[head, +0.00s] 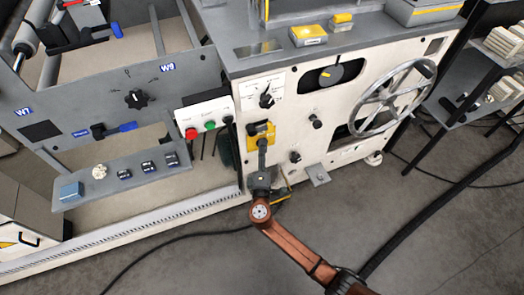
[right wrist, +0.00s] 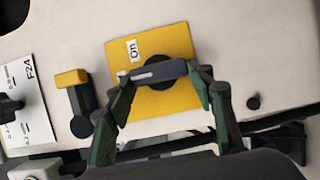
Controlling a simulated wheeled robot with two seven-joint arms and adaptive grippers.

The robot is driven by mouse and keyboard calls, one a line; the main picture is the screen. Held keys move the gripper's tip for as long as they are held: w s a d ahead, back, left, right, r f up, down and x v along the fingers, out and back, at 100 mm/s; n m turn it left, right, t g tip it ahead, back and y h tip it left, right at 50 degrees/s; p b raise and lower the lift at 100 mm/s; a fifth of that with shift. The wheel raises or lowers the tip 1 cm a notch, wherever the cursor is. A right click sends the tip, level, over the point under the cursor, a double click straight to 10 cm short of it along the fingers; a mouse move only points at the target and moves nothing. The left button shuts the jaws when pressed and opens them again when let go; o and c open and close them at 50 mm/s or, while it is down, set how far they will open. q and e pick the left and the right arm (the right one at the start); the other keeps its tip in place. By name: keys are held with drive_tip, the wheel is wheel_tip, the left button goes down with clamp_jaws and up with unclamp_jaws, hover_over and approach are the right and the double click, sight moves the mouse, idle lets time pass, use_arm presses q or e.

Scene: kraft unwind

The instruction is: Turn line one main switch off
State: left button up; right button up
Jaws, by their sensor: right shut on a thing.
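The main switch is a yellow square plate (right wrist: 170,37) with a dark rotary handle (right wrist: 162,71) and a small white label. In the right wrist view the handle lies nearly level across the plate. The yellow plate also shows in the head view (head: 268,130), on the white machine front below a selector dial. My right gripper (head: 262,150) reaches up to it from below. In the right wrist view my right gripper (right wrist: 161,76) has its fingertips at both ends of the handle and is shut on it. My left gripper is not in view.
A yellow-tipped black lever (right wrist: 72,90) sits beside the switch. The selector dial (head: 266,100) is above it and a large handwheel (head: 393,97) to its right. A button box (head: 207,122) with red and green buttons is at left. Dark cables lie on the floor.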

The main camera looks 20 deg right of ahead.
drive_tip(key=shift+a, duration=0.1)
drive_tip(key=o, duration=1.2)
drive_tip(key=shift+c, duration=0.2)
drive_tip(key=v, duration=1.2)
drive_tip(key=shift+f, duration=0.15)
